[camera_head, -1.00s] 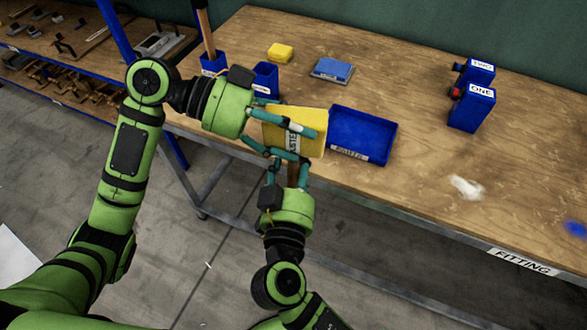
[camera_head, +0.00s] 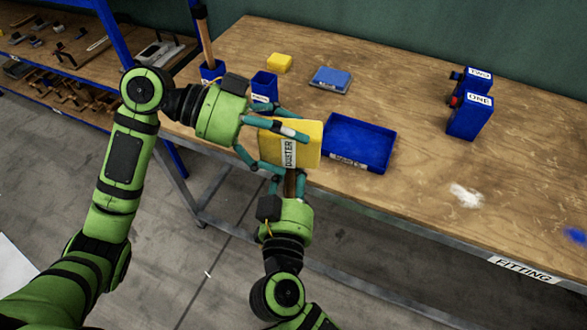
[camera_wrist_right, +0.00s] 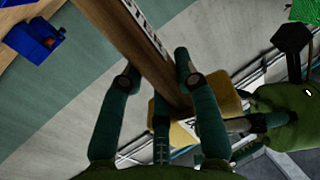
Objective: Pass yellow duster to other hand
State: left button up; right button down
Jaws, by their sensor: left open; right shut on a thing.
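The yellow duster (camera_head: 308,143), a block with a white DUSTER label, is above the bench's front edge in the head view. My right gripper (camera_head: 287,186) is below it, shut on the brown wooden part (camera_head: 291,184) under the yellow block. In the right wrist view, a brown wooden bar (camera_wrist_right: 145,55) lies between my right fingers (camera_wrist_right: 157,72), with the yellow block (camera_wrist_right: 228,93) partly hidden behind. My left gripper (camera_head: 278,149) comes from the left, open, with one finger across the yellow face and another near its lower left. Contact is unclear.
A blue tray (camera_head: 384,118) stands close right of the duster. Blue holders (camera_head: 264,86), a yellow block (camera_head: 279,63) and a blue block on a grey base (camera_head: 330,78) are behind. Boxes ONE (camera_head: 470,115) and TWO (camera_head: 480,77) stand right. Much of the bench's middle is clear.

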pick_arm(q)
jog(key=s+v, duration=0.1)
jog(key=v, duration=1)
jog(key=w+a+f+n+t+y, duration=0.1)
jog(key=w+f+n+t, duration=0.2)
jog(key=w+f+n, duration=0.45)
jog(key=w+a+f+n+t+y, duration=0.1)
jog(key=w+f+n+t, duration=0.3)
jog(key=f, duration=0.6)
jog(key=s+a+f+n+y, duration=0.2)
jog(key=a+f+n+y, duration=0.1)
jog(key=f, duration=1)
jog(key=s+a+f+n+y, duration=0.1)
jog(key=a+f+n+y, duration=0.2)
jog(key=f, duration=1)
jog(key=s+a+f+g+y, duration=0.3)
jog(key=s+f+y, duration=0.1)
jog(key=s+f, duration=1.5)
jog(key=s+d+f+g, duration=0.1)
jog(key=s+f, duration=0.2)
jog(key=s, duration=0.8)
jog(key=s+d+f+m+g+y, duration=0.1)
jog(key=s+f, duration=0.2)
jog(key=s, duration=0.8)
jog(key=shift+s+d+f+y, duration=0.25)
jog(key=shift+y, duration=0.05)
